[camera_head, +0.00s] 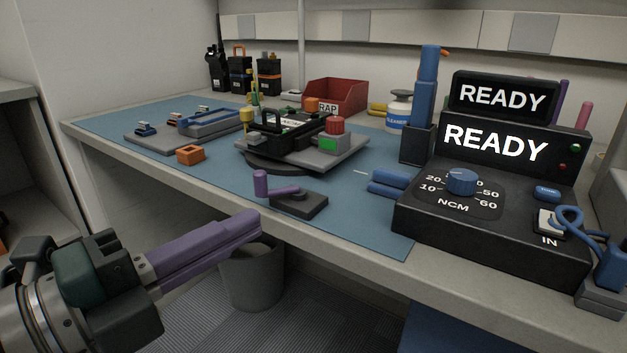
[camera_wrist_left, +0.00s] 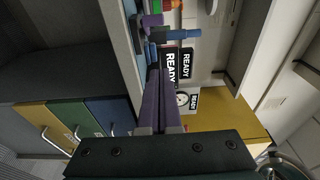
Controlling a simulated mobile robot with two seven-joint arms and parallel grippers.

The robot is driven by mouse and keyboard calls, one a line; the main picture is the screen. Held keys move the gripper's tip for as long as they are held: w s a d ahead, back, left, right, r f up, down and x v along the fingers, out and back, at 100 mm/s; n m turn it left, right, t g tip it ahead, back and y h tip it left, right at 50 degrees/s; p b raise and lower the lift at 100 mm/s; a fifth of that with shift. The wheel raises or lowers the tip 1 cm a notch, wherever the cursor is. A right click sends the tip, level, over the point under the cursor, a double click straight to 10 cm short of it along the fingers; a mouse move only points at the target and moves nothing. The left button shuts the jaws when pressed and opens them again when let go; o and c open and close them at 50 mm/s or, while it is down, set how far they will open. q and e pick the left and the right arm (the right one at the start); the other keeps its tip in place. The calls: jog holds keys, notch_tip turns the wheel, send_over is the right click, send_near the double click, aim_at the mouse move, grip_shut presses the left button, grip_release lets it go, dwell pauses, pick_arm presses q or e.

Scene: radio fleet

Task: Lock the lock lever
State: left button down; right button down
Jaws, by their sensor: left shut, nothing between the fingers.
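The lock lever (camera_head: 283,190) is a purple arm with an upright purple knob (camera_head: 260,183) at its left end. It sits on a dark grey base block (camera_head: 300,203) near the front edge of the bench, and the arm points left. My left gripper (camera_head: 256,222) has long purple fingers that lie together, with nothing between them. Its tips are in front of and below the lever, apart from it, near the bench edge. In the left wrist view the shut fingers (camera_wrist_left: 161,102) point toward the bench. My right gripper is not in view.
A dark turntable fixture (camera_head: 290,160) holding a radio stands behind the lever. A black torque tester (camera_head: 480,213) reading READY stands at right, with blue cylinders (camera_head: 388,184) beside it. An orange block (camera_head: 190,154) lies at left. A bin (camera_head: 252,277) stands below the bench.

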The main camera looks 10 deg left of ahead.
pick_arm(q)
jog(key=w+a, duration=0.1)
jog(key=w, duration=0.5)
jog(key=shift+b, duration=0.35)
jog(key=shift+w+a+m+g+h+b, duration=0.15)
jog(key=shift+a+m+g+h+b, duration=0.1)
jog(key=shift+m+g+h+b, duration=0.2)
jog(key=shift+w+a+f+m+h+b, duration=0.15)
jog(key=shift+m+h+b, duration=0.1)
jog(key=shift+h+b, duration=0.15)
